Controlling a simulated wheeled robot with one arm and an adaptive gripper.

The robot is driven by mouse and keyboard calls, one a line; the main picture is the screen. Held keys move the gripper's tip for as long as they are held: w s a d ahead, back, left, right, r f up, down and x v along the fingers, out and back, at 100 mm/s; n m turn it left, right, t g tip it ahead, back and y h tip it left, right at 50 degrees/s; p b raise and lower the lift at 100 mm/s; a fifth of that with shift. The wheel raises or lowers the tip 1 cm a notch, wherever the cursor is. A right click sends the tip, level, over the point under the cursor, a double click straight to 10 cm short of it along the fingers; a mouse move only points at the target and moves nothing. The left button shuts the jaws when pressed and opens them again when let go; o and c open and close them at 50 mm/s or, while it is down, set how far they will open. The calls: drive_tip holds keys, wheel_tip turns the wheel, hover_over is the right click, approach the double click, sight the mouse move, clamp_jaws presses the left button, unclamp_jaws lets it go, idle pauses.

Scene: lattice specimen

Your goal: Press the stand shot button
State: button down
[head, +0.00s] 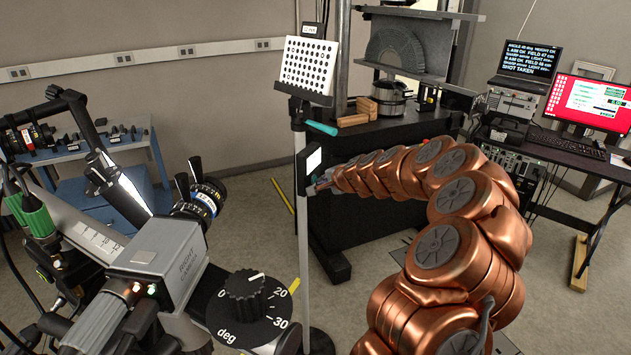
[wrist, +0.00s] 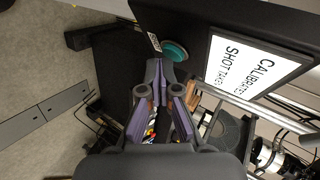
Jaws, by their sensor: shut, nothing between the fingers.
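The stand (head: 301,215) is a thin upright pole carrying a black box with a white screen (head: 314,160). A round green button (wrist: 175,52) sits on the box's side, beside a small label (wrist: 154,42). My gripper (wrist: 166,68) is shut and empty, its tips at the button's near edge and partly covering it. I cannot tell whether they touch it. In the head view my gripper (head: 320,185) is small, just below and right of the box.
A white dotted board (head: 308,66) tops the stand. A camera rig with a dial (head: 247,296) fills the lower left. A dark bench with a machine (head: 395,90) stands behind. The laptop (head: 528,62) at right reads "SHOT TAKEN"; a red-bordered monitor (head: 590,103) stands beside it.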

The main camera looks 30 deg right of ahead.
drive_tip(key=shift+s+d, duration=0.25)
drive_tip(key=shift+s, duration=0.1)
drive_tip(key=shift+s+d+b, duration=0.45)
drive_tip(key=shift+s+d, duration=0.25)
drive_tip(key=shift+s, duration=0.35)
drive_tip(key=shift+s+d+b, duration=0.4)
drive_tip(key=shift+s+d, duration=0.3)
drive_tip(key=shift+s, duration=0.35)
